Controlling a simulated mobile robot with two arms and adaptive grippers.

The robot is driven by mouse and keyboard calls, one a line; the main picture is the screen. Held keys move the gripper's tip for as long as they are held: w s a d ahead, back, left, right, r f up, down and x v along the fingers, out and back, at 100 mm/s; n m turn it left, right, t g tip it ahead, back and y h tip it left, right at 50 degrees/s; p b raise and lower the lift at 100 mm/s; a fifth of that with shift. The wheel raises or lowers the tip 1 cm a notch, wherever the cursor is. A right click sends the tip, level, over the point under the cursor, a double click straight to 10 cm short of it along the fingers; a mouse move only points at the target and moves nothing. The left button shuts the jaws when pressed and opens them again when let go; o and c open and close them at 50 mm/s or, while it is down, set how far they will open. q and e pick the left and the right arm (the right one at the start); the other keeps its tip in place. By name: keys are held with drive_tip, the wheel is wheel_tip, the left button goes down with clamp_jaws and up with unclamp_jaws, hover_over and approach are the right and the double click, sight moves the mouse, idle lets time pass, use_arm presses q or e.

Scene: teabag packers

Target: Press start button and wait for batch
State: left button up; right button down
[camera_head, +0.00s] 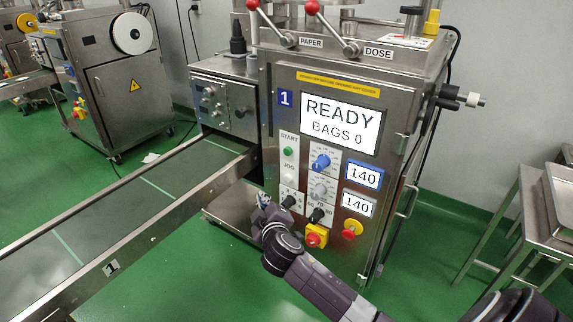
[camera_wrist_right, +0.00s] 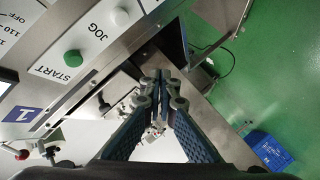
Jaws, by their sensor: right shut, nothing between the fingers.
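The packer machine's front panel (camera_head: 268,110) carries a green START button (camera_head: 288,151) with a white JOG button (camera_head: 288,171) below it. The screen (camera_head: 341,123) reads READY, BAGS 0. My right gripper (camera_head: 262,198) is in front of the lower left of the panel, below the START button and apart from it. In the right wrist view, the shut, empty fingers (camera_wrist_right: 164,78) are to the right of the green START button (camera_wrist_right: 73,58) and below the white JOG button (camera_wrist_right: 118,16). My left gripper is out of view.
A conveyor (camera_head: 130,205) runs from the machine to the lower left. Selector knobs and a red emergency stop (camera_head: 314,238) sit low on the panel. A second machine (camera_head: 105,75) stands at back left, a steel table (camera_head: 535,205) at right. A blue crate (camera_wrist_right: 268,150) is on the green floor.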

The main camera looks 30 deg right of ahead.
sight(288, 151)
use_arm(q)
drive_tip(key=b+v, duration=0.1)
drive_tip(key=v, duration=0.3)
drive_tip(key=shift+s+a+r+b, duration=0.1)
drive_tip(key=shift+b, duration=0.3)
use_arm(e)
wheel_tip(288, 151, up, 9)
drive_tip(key=t+h, duration=0.1)
drive_tip(key=t, duration=0.1)
drive_tip(key=shift+d+f+m, duration=0.15)
drive_tip(key=shift+d+m, duration=0.1)
drive_tip(key=shift+m, duration=0.05)
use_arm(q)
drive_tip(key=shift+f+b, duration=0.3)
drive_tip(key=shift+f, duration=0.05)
use_arm(e)
drive_tip(key=w+d, duration=0.3)
drive_tip(key=d, duration=0.5)
drive_tip(key=shift+w, duration=0.25)
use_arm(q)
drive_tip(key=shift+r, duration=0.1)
use_arm(e)
drive_tip(key=shift+d, duration=0.2)
drive_tip(key=shift+w+d, duration=0.15)
drive_tip(key=shift+d, duration=0.15)
